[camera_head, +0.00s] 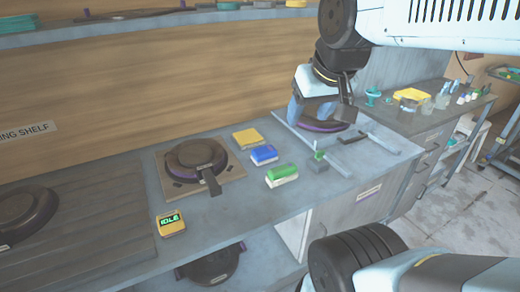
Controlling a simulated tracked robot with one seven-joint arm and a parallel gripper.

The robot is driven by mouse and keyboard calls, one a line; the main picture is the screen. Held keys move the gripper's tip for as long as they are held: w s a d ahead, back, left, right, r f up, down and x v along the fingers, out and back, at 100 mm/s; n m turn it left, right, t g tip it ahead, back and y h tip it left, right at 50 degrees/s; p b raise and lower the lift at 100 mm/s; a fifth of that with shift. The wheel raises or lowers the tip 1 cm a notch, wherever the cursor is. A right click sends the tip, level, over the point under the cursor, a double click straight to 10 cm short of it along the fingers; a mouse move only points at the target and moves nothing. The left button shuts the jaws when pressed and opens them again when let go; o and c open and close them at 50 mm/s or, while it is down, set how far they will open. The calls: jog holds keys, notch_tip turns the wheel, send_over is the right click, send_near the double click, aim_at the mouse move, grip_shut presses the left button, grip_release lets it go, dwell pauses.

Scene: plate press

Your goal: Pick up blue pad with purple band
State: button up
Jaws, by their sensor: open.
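A blue pad (264,154) lies on the bench between a yellow pad (248,138) and a green pad (282,176). Its lower side looks pale; I cannot make out a purple band on it at this size. My gripper (321,112) is open, to the right of the blue pad and further back. It is over a dark rounded piece with a purple edge (320,126), partly hidden by the fingers. I cannot tell whether the fingers touch that piece. The blue pad is apart from my gripper.
A round black press plate with a handle (195,157) sits on a square board left of the pads. A small green-topped stand (318,160) is right of the green pad. Bottles (465,97) stand at the far right.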

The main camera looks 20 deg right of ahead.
jog(key=o, duration=0.6)
jog(key=shift+g, duration=0.7)
jog(key=w, duration=0.4)
jog(key=w+a, duration=0.1)
jog(key=w, duration=0.1)
jog(key=shift+w+f, duration=0.1)
jog(key=shift+f, duration=0.25)
jog(key=shift+o, duration=0.5)
jog(key=w+f+n+g, duration=0.1)
jog(key=w+f, duration=0.1)
jog(key=w, duration=0.5)
jog(key=shift+f, duration=0.2)
jog(key=n+g, duration=0.1)
jog(key=g, duration=0.2)
send_over(264, 150)
notch_tip(264, 150, down, 11)
jog(key=f, duration=0.8)
jog(key=shift+d+f, duration=0.2)
jog(key=shift+f, duration=0.15)
jog(key=shift+a+f, duration=0.15)
jog(key=shift+f, duration=2.4)
